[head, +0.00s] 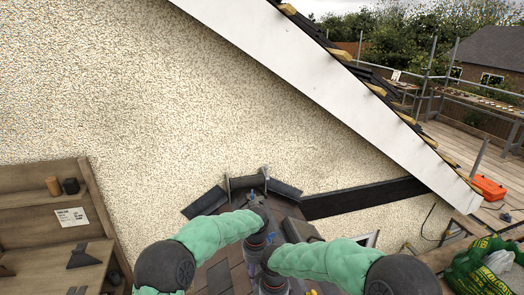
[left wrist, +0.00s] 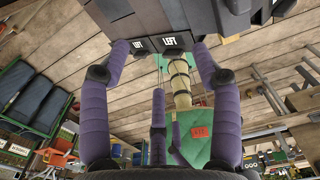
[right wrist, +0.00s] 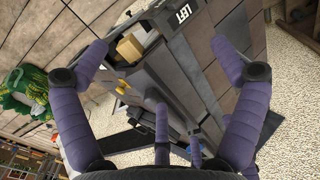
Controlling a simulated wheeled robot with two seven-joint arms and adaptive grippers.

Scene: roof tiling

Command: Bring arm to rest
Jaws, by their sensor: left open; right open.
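My left gripper (head: 258,212) is at the end of the green-sleeved arm from the left, in front of the small dark roof (head: 240,205) in the head view. In the left wrist view its purple fingers are spread, with nothing between the tips (left wrist: 162,48). My right gripper (head: 268,262) is nearer and partly hidden by its own wrist in the head view. In the right wrist view its fingers are wide apart and empty (right wrist: 160,48). Both forearms reach inward to the middle. I cannot tell whether the grippers touch the roof.
A wooden shelf unit (head: 38,203) with cylinders and dark pieces stands at the left. Dark ridge pieces (head: 245,182) lie against the pebbled wall (head: 130,90). At the right are a red toolbox (head: 488,187), a green bag (head: 465,262) and scaffold poles (head: 427,75).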

